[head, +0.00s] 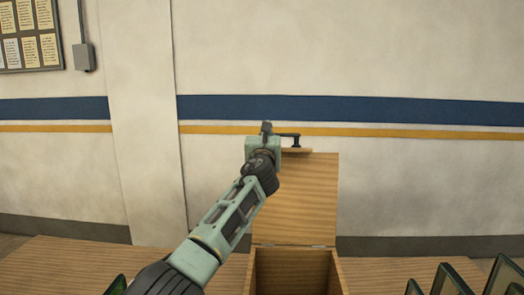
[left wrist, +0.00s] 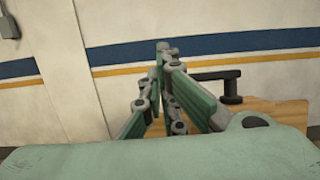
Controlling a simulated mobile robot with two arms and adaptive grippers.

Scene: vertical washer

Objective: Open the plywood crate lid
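The plywood crate (head: 340,272) stands on the wooden table with its top open. Its lid (head: 305,200) is raised to about upright on the hinges at the far edge of the opening. A black handle (head: 291,137) sits at the lid's top edge; it also shows in the left wrist view (left wrist: 233,90). My left gripper (head: 266,128) is at the lid's top left corner, beside the handle. In the left wrist view its fingertips (left wrist: 167,50) meet, with nothing seen between them. The handle's left end passes behind a finger, so I cannot tell whether they touch. My right gripper is not in view.
The wooden table (head: 70,262) spreads to both sides of the crate. Green-framed panels (head: 450,280) stand at the right front, and a green item (head: 116,286) is at the left front. A wall (head: 410,190) stands behind the table.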

